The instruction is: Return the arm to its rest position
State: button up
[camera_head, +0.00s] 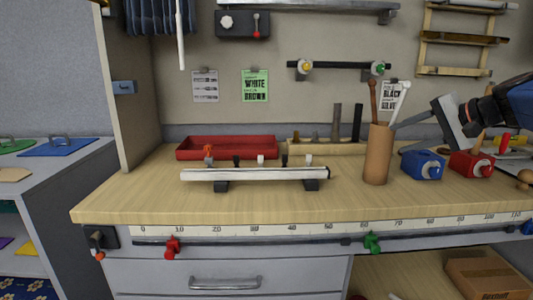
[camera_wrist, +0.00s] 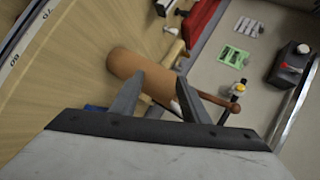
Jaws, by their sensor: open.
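My gripper (camera_head: 408,135) is at the right of the head view, above the bench and to the right of the brown cylindrical holder (camera_head: 377,155). In the wrist view my gripper (camera_wrist: 160,79) shows two dark fingers spread apart with nothing held between them. The holder (camera_wrist: 130,64) appears beyond the fingertips there, partly covered by them.
A blue block (camera_head: 422,165) and a red block (camera_head: 472,164) stand below my gripper. A red tray (camera_head: 226,155) and a silver rail (camera_head: 255,174) lie to the left. Tools hang on the back wall. The bench's front left is clear.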

jog(key=s+a+f+n+g+h, duration=0.1)
jog(key=s+a+f+n+g, duration=0.1)
jog(key=s+a+f, duration=0.45)
jog(key=s+a+f+n+g+h, duration=0.2)
jog(key=s+a+f+n, duration=0.1)
jog(key=s+f, duration=0.6)
jog(key=s+d+f+n+g+h, duration=0.1)
jog(key=s+f+n+h, duration=0.2)
jog(key=s+f, duration=0.9)
jog(key=shift+s+f+n+h, duration=0.35)
jog(key=shift+s+n, duration=0.1)
jog(key=shift+n, duration=0.15)
jog(key=shift+r, duration=0.1)
jog(key=shift+c, duration=0.2)
